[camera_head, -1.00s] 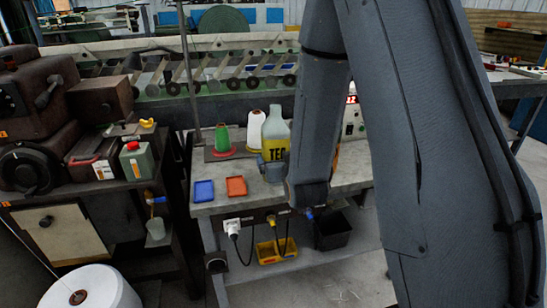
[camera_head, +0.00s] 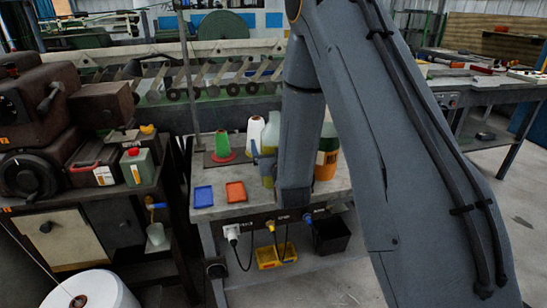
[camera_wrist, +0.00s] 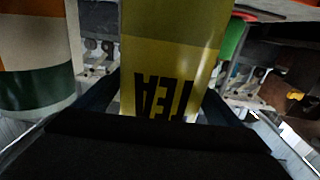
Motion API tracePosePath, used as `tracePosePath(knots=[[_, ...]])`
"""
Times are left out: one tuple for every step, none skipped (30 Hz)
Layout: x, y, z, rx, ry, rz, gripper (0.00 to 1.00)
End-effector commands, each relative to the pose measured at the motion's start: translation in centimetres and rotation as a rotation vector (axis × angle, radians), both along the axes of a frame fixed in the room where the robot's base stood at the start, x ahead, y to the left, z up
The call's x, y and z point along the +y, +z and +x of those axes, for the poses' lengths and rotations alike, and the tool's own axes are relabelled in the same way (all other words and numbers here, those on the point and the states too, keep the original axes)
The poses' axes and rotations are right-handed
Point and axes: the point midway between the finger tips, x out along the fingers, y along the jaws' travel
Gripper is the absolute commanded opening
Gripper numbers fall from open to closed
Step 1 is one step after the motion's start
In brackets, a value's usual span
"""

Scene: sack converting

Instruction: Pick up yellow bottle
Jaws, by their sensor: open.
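The yellow bottle (camera_head: 269,165) stands on the grey workbench (camera_head: 226,209), mostly hidden behind my arm in the head view. In the wrist view the yellow bottle (camera_wrist: 170,45) fills the middle, with upside-down dark lettering on its label. My gripper (camera_wrist: 160,103) is open, with a dark finger on each side of the bottle's lower part in that view. I cannot tell whether the fingers touch it. In the head view one finger of my gripper (camera_head: 264,160) shows at the bottle's left side.
An orange, white and green container (camera_head: 327,158) stands right of my arm and shows at left in the wrist view (camera_wrist: 35,50). A green cone (camera_head: 223,145) and white cone (camera_head: 255,132) stand behind. Blue (camera_head: 203,196) and orange (camera_head: 236,191) trays lie at front left.

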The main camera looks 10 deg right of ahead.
Motion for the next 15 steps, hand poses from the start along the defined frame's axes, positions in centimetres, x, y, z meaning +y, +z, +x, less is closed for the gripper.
tracePosePath(knots=[[-0.07, 0.03, 0.52, 0.0, -0.001, 0.0, 0.88], [-0.08, 0.01, 0.78, 0.001, -0.001, 0.0, 0.88], [-0.1, -0.05, 1.01, 0.002, 0.0, 0.0, 0.88], [-0.1, -0.08, 1.12, 0.002, 0.0, 0.0, 0.88], [-0.1, -0.09, 1.2, 0.002, 0.0, 0.0, 0.88], [-0.1, -0.1, 1.25, 0.002, 0.0, 0.0, 0.88], [-0.1, -0.11, 1.26, 0.002, 0.0, 0.0, 0.88], [-0.1, -0.12, 1.26, 0.002, 0.0, 0.0, 0.88], [-0.1, -0.12, 1.25, 0.002, 0.0, 0.0, 0.88], [-0.1, -0.12, 1.25, 0.002, 0.0, 0.0, 0.88], [-0.11, -0.12, 1.25, 0.002, 0.0, 0.0, 0.88], [-0.11, -0.11, 1.24, 0.002, 0.0, 0.0, 0.82], [-0.11, -0.11, 1.24, 0.002, 0.0, 0.0, 0.76], [-0.1, -0.11, 1.24, 0.002, 0.0, 0.0, 0.71], [-0.1, -0.1, 1.24, 0.002, 0.0, 0.0, 0.65]])
